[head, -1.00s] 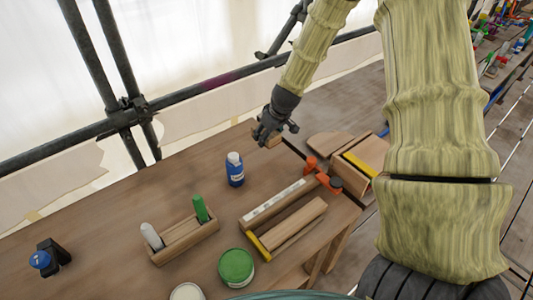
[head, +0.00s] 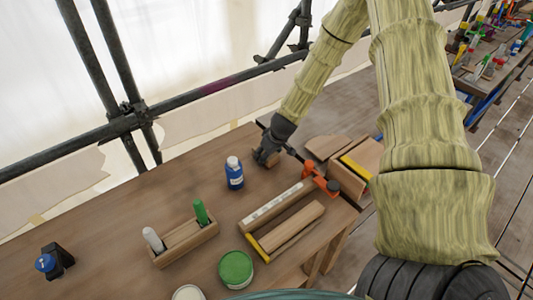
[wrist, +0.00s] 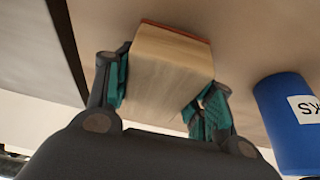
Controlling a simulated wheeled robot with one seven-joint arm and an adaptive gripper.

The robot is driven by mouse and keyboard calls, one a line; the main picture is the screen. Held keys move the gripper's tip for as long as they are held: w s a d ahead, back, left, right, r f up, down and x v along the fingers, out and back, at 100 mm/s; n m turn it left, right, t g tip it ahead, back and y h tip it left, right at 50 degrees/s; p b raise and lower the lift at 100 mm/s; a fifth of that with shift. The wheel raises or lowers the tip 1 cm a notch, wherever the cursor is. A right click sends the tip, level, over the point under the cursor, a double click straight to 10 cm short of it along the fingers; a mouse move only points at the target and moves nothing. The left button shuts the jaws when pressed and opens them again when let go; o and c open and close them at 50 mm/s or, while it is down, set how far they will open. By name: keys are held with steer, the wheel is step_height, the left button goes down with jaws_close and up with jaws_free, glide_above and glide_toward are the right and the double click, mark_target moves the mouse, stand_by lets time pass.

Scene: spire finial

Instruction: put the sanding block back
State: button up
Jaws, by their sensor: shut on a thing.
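My gripper (head: 266,157) is low over the far right part of the wooden bench, near its back edge. In the wrist view my gripper (wrist: 162,98) is shut on the sanding block (wrist: 168,65), a pale wooden block with a reddish far edge, with a teal-padded finger on each side. In the head view the block (head: 272,160) is mostly hidden by the fingers. I cannot tell whether it touches the bench top.
A blue bottle (head: 234,173) stands left of my gripper. Orange clamps (head: 320,178) and wooden pieces (head: 290,225) lie to the right and front. A marker tray (head: 190,243) and a green tin (head: 236,268) are nearer. The bench's left middle (head: 115,220) is clear.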

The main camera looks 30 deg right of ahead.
steer(key=shift+f+b, duration=0.3)
steer(key=shift+f, duration=0.05)
steer(key=shift+s+f, duration=0.1)
steer(key=shift+f, duration=0.1)
steer(key=o, duration=1.2)
steer(key=shift+a+f, duration=0.1)
steer(key=shift+f, duration=0.05)
steer(key=shift+c, duration=0.2)
